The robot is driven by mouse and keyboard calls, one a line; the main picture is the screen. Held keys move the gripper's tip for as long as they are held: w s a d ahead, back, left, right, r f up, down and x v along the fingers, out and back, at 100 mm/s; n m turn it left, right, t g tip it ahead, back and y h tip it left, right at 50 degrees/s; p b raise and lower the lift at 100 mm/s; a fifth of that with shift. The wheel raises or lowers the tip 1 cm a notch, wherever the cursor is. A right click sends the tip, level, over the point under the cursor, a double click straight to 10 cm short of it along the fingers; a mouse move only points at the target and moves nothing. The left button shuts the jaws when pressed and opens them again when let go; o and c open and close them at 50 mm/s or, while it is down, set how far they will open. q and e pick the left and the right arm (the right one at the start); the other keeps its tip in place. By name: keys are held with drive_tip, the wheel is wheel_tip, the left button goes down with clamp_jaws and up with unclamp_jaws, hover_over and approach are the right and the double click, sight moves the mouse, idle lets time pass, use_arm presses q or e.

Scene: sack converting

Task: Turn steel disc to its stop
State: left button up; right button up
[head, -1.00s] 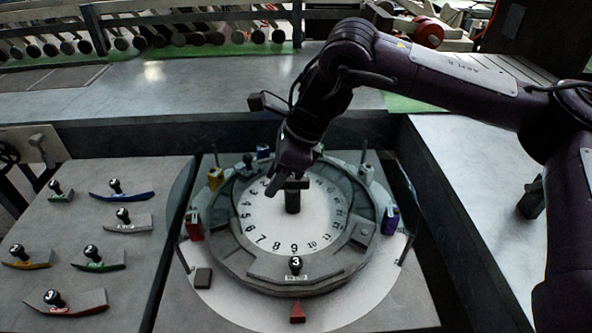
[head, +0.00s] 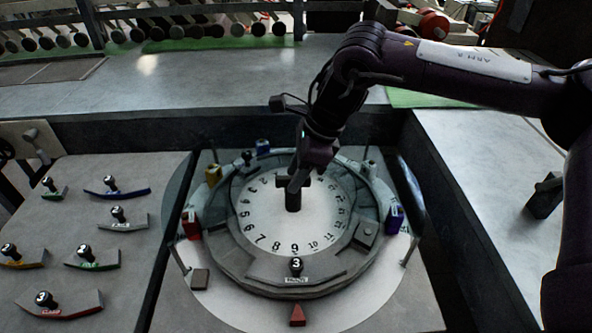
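The steel disc (head: 270,221) is a round pale dial with numbers around its rim, set in a grey ring. A dark T-shaped handle (head: 293,198) stands upright at its middle. A red pointer (head: 298,314) lies in front of the ring, near the number 9 side. My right gripper (head: 298,182) reaches down from the upper right to the top of the handle. It overlaps the handle in the picture; its fingers are small and dark, so I cannot tell if they grip it. My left gripper is not in view.
A grey segment with a black knob marked 3 (head: 296,265) sits on the ring's front. Coloured blocks, including a red one (head: 191,224) and a purple one (head: 395,219), stand around the ring. Several knobbed curved pieces lie on the left panel (head: 150,235).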

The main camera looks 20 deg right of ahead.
clamp_jaws()
